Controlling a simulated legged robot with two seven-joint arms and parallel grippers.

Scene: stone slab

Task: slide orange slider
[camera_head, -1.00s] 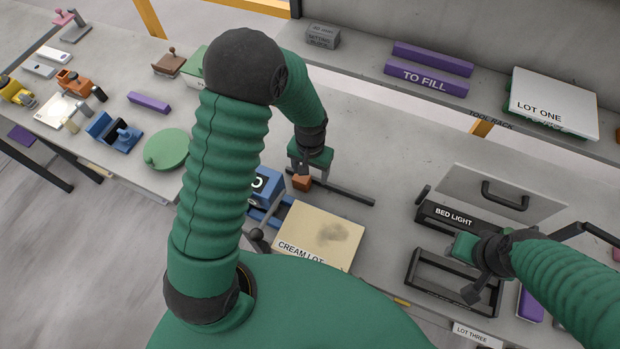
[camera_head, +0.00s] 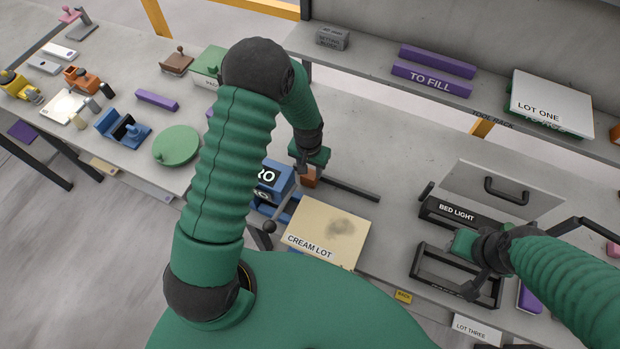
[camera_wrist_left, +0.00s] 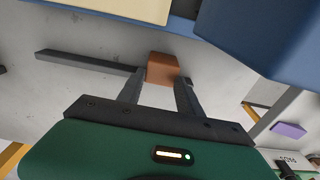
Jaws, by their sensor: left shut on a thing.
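The orange slider (camera_head: 308,178) is a small block at the left part of a dark grey rail (camera_head: 350,190) on the stone slab. In the left wrist view the slider (camera_wrist_left: 162,68) sits between the two fingertips, with the rail (camera_wrist_left: 85,60) running off to the left. My left gripper (camera_head: 306,168) is shut on the slider; it also shows in the left wrist view (camera_wrist_left: 162,88). The gripper body partly covers the slider in the head view. My right gripper (camera_head: 478,286) is over a black open frame at the right; its jaw opening is unclear.
A blue block (camera_head: 272,178) stands left of the slider. The cream box (camera_head: 325,232) lies in front of the rail. The black bed light box (camera_head: 455,214) with a raised, handled panel stands to the right. Slab behind the rail is bare.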

